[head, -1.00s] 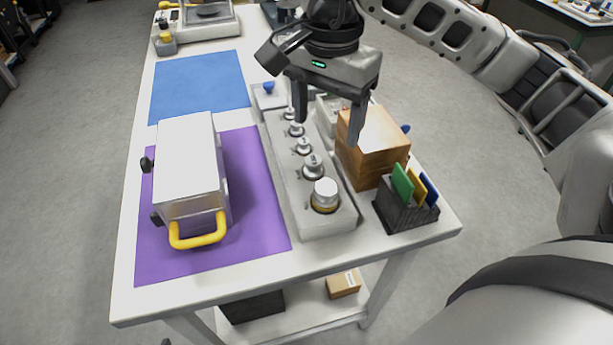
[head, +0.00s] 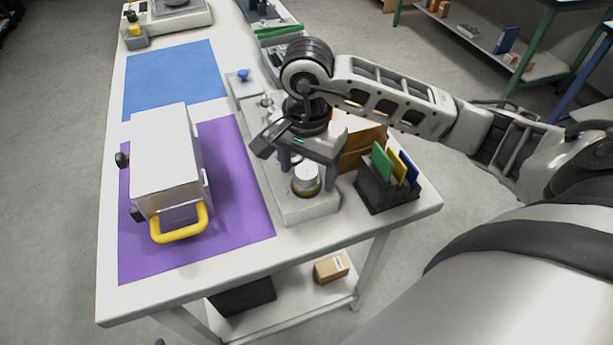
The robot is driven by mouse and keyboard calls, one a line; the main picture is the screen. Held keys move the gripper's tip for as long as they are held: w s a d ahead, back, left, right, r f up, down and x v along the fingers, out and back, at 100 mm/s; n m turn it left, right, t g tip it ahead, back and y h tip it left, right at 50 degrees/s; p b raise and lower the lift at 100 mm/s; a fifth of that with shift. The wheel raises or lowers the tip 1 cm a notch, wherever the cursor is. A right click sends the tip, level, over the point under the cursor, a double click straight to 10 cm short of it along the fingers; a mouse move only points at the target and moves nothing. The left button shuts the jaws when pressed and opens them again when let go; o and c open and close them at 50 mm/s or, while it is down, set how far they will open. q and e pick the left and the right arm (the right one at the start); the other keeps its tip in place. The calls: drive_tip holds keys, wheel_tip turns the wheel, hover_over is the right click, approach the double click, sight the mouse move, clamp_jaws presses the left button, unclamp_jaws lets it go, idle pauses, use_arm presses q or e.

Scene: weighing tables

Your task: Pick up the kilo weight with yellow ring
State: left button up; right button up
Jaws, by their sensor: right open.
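The kilo weight with yellow ring (head: 306,178) is a silver cylinder with a yellow band at its base. It stands upright in the near end of the light grey weight rack (head: 309,212). My right gripper (head: 306,168) is open and points down, right at the weight, with its fingers near the weight's top on either side. I cannot tell whether the fingers touch it. The gripper and wrist hide most of the smaller weights in the rack. My left gripper is not in view.
A white case with a yellow handle (head: 180,226) stands on the purple mat (head: 232,180) left of the rack. A wooden box (head: 362,142) and a dark holder (head: 388,192) with coloured cards stand close on the right. A blue mat (head: 176,78) lies bare farther back.

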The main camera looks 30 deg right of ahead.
drive_tip(key=shift+f, duration=0.75)
drive_tip(key=c, duration=1.3)
drive_tip(key=shift+w+r, duration=0.1)
clamp_jaws()
drive_tip(key=shift+r, duration=0.1)
